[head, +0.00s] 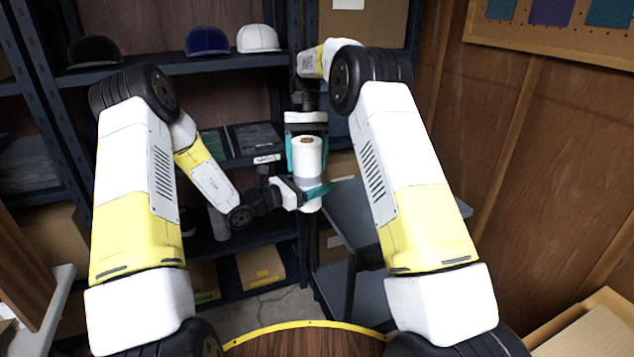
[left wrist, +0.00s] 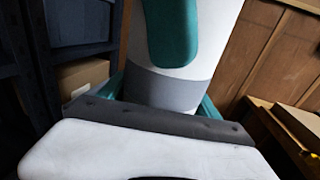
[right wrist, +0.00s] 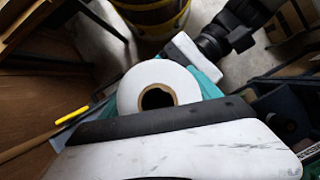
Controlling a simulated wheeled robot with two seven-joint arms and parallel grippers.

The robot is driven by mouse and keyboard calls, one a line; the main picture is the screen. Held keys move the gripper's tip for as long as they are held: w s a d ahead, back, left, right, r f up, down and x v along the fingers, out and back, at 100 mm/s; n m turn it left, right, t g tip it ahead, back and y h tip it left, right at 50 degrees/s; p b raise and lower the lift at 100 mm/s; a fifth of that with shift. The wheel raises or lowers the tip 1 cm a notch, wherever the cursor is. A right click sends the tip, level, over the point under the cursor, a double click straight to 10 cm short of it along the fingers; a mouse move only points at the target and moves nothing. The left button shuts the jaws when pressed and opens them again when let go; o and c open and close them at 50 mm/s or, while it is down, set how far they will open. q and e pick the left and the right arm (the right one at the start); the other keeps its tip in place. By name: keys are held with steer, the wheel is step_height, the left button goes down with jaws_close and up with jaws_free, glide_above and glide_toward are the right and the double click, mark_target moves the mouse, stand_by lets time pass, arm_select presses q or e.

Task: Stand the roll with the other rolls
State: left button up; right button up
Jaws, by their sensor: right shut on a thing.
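A white roll (head: 307,158) with a grey band and a brown core hangs upright in front of the shelving. My right gripper (head: 307,150) reaches down from above with teal fingers on both sides of the roll, shut on its upper part. The right wrist view looks onto the roll's open core end (right wrist: 157,88). My left gripper (head: 309,194) is at the roll's lower part, its fingers open around it. In the left wrist view the roll (left wrist: 190,50) rises between the left fingers, partly covered by a right finger. Contact there cannot be told.
A grey roll-like object (head: 217,222) stands on the lower shelf. Caps (head: 207,41) line the upper shelf. A round wooden top (head: 300,343) is in front.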

arm_select(q)
steer(key=shift+s+d, duration=0.15)
steer(key=shift+d, duration=0.05)
steer(key=c, duration=0.7)
arm_select(e)
steer(key=shift+w, duration=0.2)
arm_select(q)
steer(key=shift+c, duration=0.4)
arm_select(e)
steer(key=o, duration=1.9)
